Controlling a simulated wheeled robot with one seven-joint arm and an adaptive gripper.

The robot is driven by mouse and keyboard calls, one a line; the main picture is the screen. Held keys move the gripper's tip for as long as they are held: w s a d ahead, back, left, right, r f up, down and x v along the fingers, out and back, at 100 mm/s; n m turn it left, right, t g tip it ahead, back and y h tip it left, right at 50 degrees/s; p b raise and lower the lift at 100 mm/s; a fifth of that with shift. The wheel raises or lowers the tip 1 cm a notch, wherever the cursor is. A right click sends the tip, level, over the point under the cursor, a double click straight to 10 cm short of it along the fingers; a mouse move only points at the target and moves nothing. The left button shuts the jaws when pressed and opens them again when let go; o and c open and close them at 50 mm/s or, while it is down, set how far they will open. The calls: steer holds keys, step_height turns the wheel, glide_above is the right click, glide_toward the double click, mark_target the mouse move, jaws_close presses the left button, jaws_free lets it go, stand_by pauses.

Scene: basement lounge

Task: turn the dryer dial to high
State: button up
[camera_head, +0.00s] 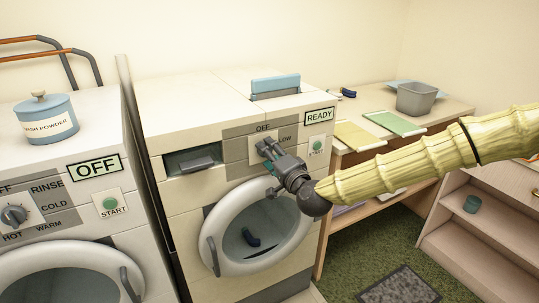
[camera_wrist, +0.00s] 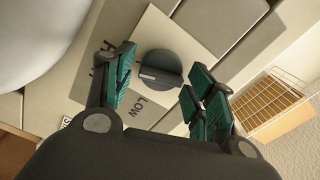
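The dryer (camera_head: 180,135) stands in the middle of the head view, with a READY sign (camera_head: 319,115) on its top right. OFF and LOW labels show around its dial, which my gripper mostly hides there. In the wrist view the round dark grey dial (camera_wrist: 165,64) sits on a pale square plate. A short pale mark on the dial lies on its left side, towards a label that starts with H and is partly hidden by a finger. LOW is below the dial. My gripper (camera_wrist: 160,72) is open, its teal-padded fingers on either side of the dial with narrow gaps.
The dryer's round door (camera_head: 222,214) is below, closed, with a dark blue item inside. A green START button (camera_head: 317,144) is right of the dial. A washer with an OFF sign (camera_head: 94,168) stands left. A table with folded cloths (camera_head: 396,122) and a grey bin (camera_head: 416,98) is right.

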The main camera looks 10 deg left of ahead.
steer(key=shift+r, duration=0.1)
steer(key=v, duration=1.2)
stand_by(0.4)
